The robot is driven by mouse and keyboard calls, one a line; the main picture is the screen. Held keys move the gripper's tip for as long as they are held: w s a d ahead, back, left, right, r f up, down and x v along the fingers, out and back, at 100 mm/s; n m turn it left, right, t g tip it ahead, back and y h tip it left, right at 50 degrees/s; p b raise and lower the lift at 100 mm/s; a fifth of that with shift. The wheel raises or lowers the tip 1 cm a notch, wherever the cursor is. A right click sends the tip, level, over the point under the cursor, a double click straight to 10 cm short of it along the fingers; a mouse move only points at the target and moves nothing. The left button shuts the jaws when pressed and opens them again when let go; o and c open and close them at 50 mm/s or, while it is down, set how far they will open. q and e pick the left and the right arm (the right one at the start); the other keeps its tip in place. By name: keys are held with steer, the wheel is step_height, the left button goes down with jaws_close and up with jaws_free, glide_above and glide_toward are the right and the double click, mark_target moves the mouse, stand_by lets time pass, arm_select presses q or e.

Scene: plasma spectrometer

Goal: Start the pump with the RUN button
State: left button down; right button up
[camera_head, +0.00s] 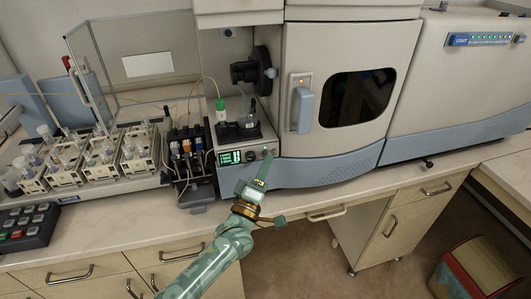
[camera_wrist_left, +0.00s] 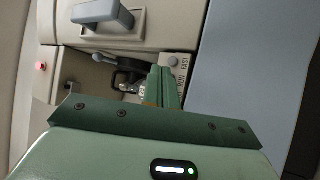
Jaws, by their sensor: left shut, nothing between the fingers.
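A grey control unit with a small lit green display (camera_head: 230,157) and a row of round knobs or buttons stands at the bench front in the head view. My left gripper (camera_head: 266,160) is shut and empty, its fingers pointing up at the right end of this panel. The fingertips cover part of the panel, and I cannot tell whether they touch it. In the left wrist view the shut fingers (camera_wrist_left: 161,75) lie beside a pale panel with RUN and FAST lettering (camera_wrist_left: 181,70). The RUN button itself is not clearly visible. My right gripper is not in view.
A black tubing block (camera_head: 188,150) with coloured parts stands left of the unit, beside racks of vials (camera_head: 95,160). The large instrument (camera_head: 335,165) with a handled door stands close on the right. A keypad (camera_head: 27,226) lies far left.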

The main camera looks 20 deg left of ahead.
arm_select(q)
steer(key=s+d+p, duration=0.2)
steer(key=s+d, duration=0.1)
steer(key=s, duration=0.2)
steer(key=shift+d, duration=0.2)
